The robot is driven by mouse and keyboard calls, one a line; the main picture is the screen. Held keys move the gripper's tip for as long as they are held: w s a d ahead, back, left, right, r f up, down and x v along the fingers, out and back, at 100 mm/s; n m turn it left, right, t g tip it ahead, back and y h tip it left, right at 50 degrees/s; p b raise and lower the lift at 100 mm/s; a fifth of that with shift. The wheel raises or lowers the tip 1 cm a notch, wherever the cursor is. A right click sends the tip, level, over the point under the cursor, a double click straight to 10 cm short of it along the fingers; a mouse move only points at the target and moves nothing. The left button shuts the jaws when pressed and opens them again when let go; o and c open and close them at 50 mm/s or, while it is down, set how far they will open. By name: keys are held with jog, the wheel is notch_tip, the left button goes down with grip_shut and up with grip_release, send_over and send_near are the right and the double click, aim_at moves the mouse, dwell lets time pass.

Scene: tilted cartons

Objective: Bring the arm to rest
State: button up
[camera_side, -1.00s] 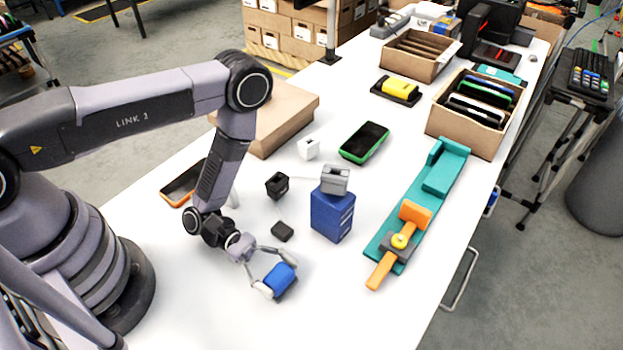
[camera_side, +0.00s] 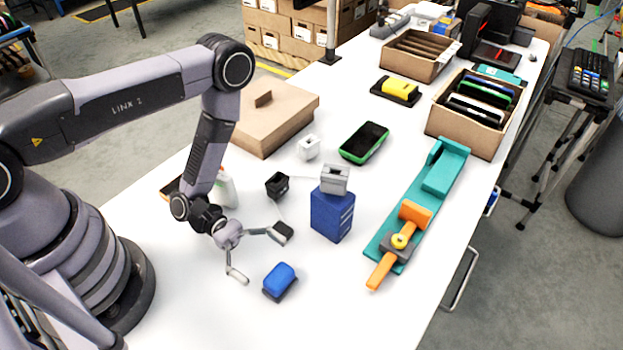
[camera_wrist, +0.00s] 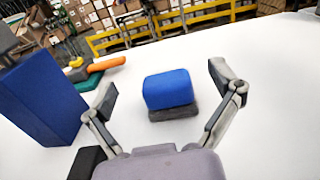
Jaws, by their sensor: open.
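My gripper (camera_side: 262,254) is open and empty in the side view, with its fingers spread wide. A small blue block with a dark base (camera_side: 280,281) sits on the white table, just in front of and apart from the fingers. In the wrist view the blue block (camera_wrist: 168,90) shows ahead, between the two open fingers (camera_wrist: 166,88).
A blue box (camera_side: 332,214) with a grey piece (camera_side: 335,179) on top stands right of my gripper. A black cube (camera_side: 277,185), a white cube (camera_side: 308,147) and a green-edged device (camera_side: 364,143) lie behind. A teal fixture (camera_side: 447,165) is at right. A cardboard box (camera_side: 275,118) stands at back.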

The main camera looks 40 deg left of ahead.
jog(key=s+a+r+m+g+y, duration=0.15)
jog(key=r+m+g+y, duration=0.35)
jog(key=r, duration=0.7)
jog(key=s+a+r+m+g+y, duration=0.1)
jog(key=a+r+m+g, duration=0.2)
jog(key=r+m, duration=0.65)
jog(key=s+a+r+m+t+y, duration=0.1)
jog(key=s+a+r+t+y, duration=0.1)
jog(key=a+r+t+y, duration=0.4)
jog(key=s+a+r+m+t+y, duration=0.2)
jog(key=a+r+t+y, duration=0.4)
jog(key=a+r, duration=0.3)
jog(key=shift+s+a+r+t, duration=0.2)
jog(key=shift+a+t, duration=0.6)
jog(key=shift+a, duration=0.4)
